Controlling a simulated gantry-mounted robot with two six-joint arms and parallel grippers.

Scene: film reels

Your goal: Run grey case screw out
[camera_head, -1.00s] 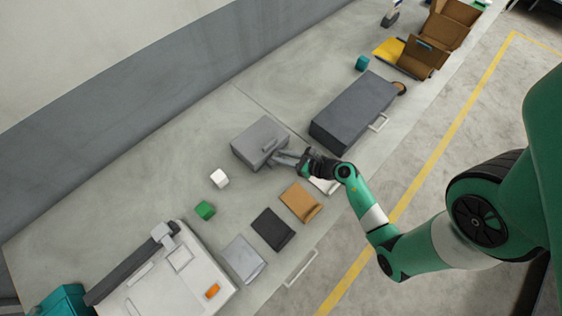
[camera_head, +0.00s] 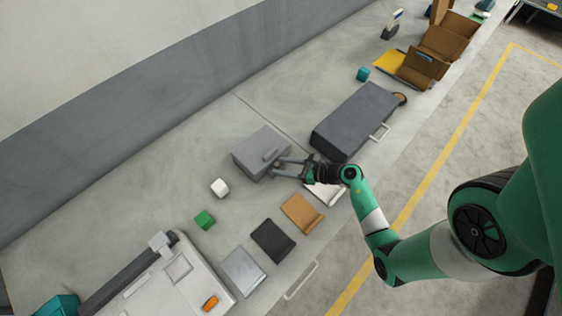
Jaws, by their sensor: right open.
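The grey case (camera_head: 257,146) is a light grey box on the bench near the middle of the head view, with a raised handle-like part on its right side. My right gripper (camera_head: 281,168) is open, its fingers pointing left at that right side of the case. The fingers are at or very near the case; I cannot tell whether they touch it. No screw can be made out; it is too small or hidden by the gripper. My left gripper is not in view.
A long dark grey case (camera_head: 352,118) lies right of my right gripper. A white machine (camera_head: 178,285) stands at lower left.

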